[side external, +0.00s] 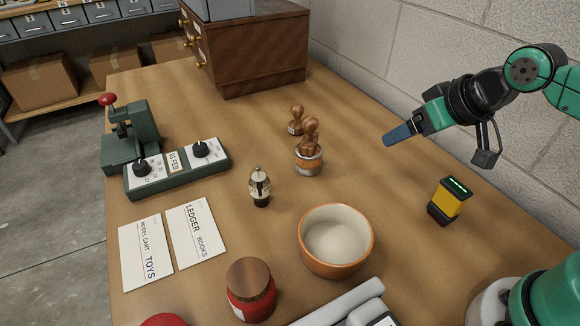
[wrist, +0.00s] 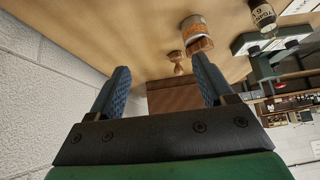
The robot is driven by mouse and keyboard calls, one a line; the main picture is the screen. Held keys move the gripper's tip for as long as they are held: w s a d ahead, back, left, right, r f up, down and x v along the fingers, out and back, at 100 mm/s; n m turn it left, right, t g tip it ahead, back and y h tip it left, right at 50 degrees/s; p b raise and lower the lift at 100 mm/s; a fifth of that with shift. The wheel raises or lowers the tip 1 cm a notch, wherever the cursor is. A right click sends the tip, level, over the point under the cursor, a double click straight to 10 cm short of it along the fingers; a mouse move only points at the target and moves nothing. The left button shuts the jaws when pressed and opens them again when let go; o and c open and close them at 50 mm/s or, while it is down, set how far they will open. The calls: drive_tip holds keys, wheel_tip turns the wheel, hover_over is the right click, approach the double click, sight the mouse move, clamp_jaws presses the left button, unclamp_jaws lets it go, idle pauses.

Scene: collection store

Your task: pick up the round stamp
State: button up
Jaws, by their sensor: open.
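Two wooden-handled stamps stand near the middle of the table. The nearer one has a round, banded base and looks like the round stamp (side external: 308,161); its brown knobbed handle points up. It shows in the wrist view (wrist: 192,27) at the top, right of centre. A smaller wooden stamp (side external: 297,119) with a pale label stands just behind it, also in the wrist view (wrist: 178,68); its base shape is unclear. My gripper (side external: 391,138) is in the air to the right of both stamps. In the wrist view its blue fingers (wrist: 160,65) are spread apart with nothing between them.
A bowl (side external: 336,268), a red jar (side external: 250,290) and a small dark-and-pale bottle (side external: 260,188) stand nearer the camera. A yellow-black device (side external: 447,202) stands at right. A green press (side external: 130,145), cards (side external: 146,252) and a wooden cabinet (side external: 250,55) lie left and behind. A wall borders the right.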

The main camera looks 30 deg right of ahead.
drive_tip(key=w+a+r+t+y, duration=0.1)
drive_tip(key=w+a+y, duration=0.1)
drive_tip(key=w, duration=0.6)
drive_tip(key=t+y, duration=0.3)
hover_over(302, 112)
drive_tip(key=s, duration=0.4)
wheel_tip(302, 112, down, 7)
drive_tip(key=shift+t, duration=0.8)
drive_tip(key=f, duration=0.1)
drive_tip(key=w+f, duration=0.2)
drive_tip(key=f, duration=0.1)
drive_tip(key=shift+d, duration=0.35)
drive_tip(key=shift+x, duration=2.8)
drive_tip(key=shift+f, duration=0.1)
clamp_jaws()
